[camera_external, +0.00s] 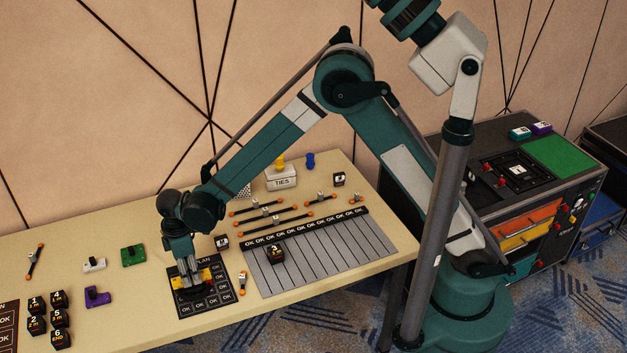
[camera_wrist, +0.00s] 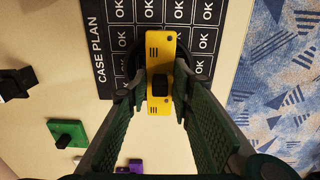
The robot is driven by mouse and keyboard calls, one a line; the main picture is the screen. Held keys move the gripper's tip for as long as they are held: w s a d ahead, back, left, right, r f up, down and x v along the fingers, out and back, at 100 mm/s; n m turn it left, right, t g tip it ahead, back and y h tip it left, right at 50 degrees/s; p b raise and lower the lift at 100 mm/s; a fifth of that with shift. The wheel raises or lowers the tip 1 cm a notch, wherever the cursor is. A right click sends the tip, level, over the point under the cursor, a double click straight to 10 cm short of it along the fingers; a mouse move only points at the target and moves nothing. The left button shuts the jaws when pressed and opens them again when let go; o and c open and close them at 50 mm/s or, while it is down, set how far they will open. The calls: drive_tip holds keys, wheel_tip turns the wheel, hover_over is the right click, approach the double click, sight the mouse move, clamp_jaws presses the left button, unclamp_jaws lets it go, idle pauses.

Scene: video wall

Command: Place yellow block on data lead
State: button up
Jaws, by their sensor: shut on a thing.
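My gripper (camera_external: 188,284) points down over the black case plan board (camera_external: 222,296) on the table. In the wrist view my gripper (camera_wrist: 160,92) is shut on a yellow block (camera_wrist: 161,38), which has a dark square patch between the fingertips. A dark round thing shows partly beneath the block, over the board. I cannot tell whether the block touches it. Several dark leads with orange ends lie on the table, among them one near the board (camera_external: 243,283), one at far left (camera_external: 33,262) and one behind the grey strip panel (camera_external: 256,207). I cannot tell which is the data lead.
A green block (camera_external: 133,256), a white block (camera_external: 94,265) and a purple block (camera_external: 97,296) lie left of the board. Several black numbered cubes (camera_external: 58,317) sit at front left. A black cube (camera_external: 276,254) stands on the grey strip panel (camera_external: 320,260). A TIES box (camera_external: 281,180) stands behind.

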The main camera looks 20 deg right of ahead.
sight(189, 270)
drive_tip(key=shift+f, duration=0.5)
drive_tip(key=shift+f, duration=0.2)
drive_tip(key=o, duration=1)
drive_tip(key=shift+r, duration=0.2)
wheel_tip(189, 270, up, 12)
drive_tip(key=shift+r+p, duration=0.1)
drive_tip(key=shift+p, duration=0.8)
drive_tip(key=shift+w+d, duration=0.1)
